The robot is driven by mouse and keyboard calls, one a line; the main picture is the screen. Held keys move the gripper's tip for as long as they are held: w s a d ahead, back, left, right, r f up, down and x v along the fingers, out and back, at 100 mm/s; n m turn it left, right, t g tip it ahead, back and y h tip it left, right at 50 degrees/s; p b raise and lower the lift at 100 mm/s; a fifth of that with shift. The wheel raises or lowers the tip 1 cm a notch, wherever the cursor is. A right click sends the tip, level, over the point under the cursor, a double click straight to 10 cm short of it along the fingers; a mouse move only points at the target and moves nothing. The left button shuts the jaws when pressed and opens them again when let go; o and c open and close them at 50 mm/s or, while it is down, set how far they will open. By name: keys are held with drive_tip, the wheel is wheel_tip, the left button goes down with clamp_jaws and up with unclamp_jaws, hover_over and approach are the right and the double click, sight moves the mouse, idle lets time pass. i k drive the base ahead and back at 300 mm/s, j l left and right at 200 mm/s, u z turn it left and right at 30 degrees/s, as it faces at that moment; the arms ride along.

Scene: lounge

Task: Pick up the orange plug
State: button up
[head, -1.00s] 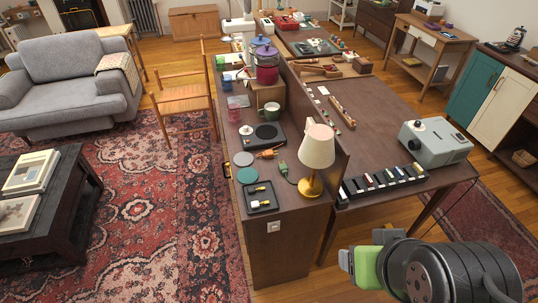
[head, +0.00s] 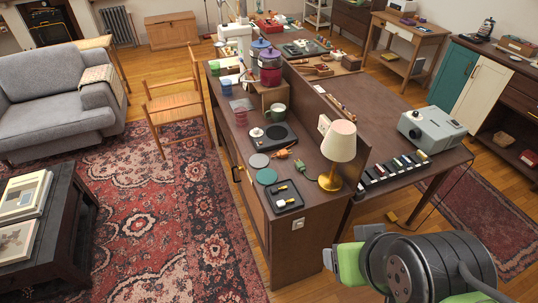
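The orange plug (head: 283,153) lies on the dark top of the long cabinet (head: 237,150), in front of a black device with a round plate (head: 276,137). A green plug (head: 299,166) lies just to its right, close to the lamp. My gripper (head: 338,262) is at the lower right, in front of the near end of the cabinet and well apart from the orange plug. I see its green and grey parts from behind. Its fingertips are not clear, so I cannot tell whether it is open or shut.
A lamp (head: 339,141) with a brass base stands right of the plugs. Round coasters (head: 266,177) and a black tray (head: 284,197) lie nearer. A raised divider (head: 340,120) borders the right side. Rug-covered floor is open at left.

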sight(282, 154)
drive_tip(key=i+j, duration=0.1)
drive_tip(key=j, duration=0.9)
drive_tip(key=i+j+z, duration=0.1)
drive_tip(key=j, duration=0.95)
drive_tip(key=i+j+z, duration=0.15)
drive_tip(key=i+j, duration=0.9)
drive_tip(key=i+l, duration=0.2)
drive_tip(key=i, duration=0.25)
drive_tip(key=i+l+z, duration=0.1)
drive_tip(key=i, duration=0.4)
drive_tip(key=i+l, duration=0.1)
drive_tip(key=l, duration=0.2)
